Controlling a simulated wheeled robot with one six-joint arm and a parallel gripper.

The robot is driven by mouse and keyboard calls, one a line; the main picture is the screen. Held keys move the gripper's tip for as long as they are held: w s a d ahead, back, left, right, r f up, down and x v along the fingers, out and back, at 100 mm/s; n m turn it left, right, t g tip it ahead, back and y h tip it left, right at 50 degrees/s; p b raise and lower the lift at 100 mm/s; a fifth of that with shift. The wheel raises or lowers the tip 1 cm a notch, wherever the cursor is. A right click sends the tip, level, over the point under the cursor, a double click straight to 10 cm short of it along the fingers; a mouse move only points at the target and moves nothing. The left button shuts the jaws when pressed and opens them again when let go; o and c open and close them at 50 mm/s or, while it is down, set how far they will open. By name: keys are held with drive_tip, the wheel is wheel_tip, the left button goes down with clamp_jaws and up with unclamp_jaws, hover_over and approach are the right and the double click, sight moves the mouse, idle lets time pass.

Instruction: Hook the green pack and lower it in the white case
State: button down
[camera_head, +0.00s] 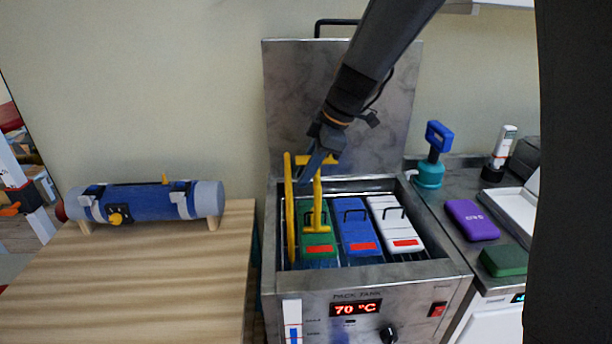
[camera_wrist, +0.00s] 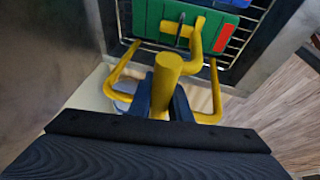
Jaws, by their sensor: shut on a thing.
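My gripper (camera_head: 326,150) is shut on a yellow hook tool (camera_head: 317,203), which hangs down over the left of the steel tank. The green pack (camera_head: 318,239), with a dark wire handle and a red label, sits in the tank's leftmost slot. In the wrist view the hook's bent end (camera_wrist: 196,38) is at the handle of the green pack (camera_wrist: 152,20); I cannot tell whether it is through it. The white case (camera_head: 515,212) stands open on the right counter, partly hidden by a dark shape at the right.
The tank (camera_head: 375,285) also holds a blue pack (camera_head: 357,229) and a white pack (camera_head: 394,222). A yellow loop (camera_head: 290,215) stands at its left. A purple pack (camera_head: 471,220) and a dark green block (camera_head: 503,260) lie near the case. The wooden table's front (camera_head: 130,285) is clear.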

sight(306, 157)
drive_tip(key=shift+r+p, duration=0.35)
drive_tip(key=shift+r, duration=0.55)
drive_tip(key=shift+w+r, duration=0.1)
drive_tip(key=shift+r, duration=0.65)
drive_tip(key=shift+r+p, duration=0.2)
drive_tip(key=shift+p, duration=0.15)
idle(0.6)
drive_tip(key=shift+r+p, duration=2.1)
drive_tip(key=shift+r, duration=2.1)
drive_tip(key=shift+d, duration=0.1)
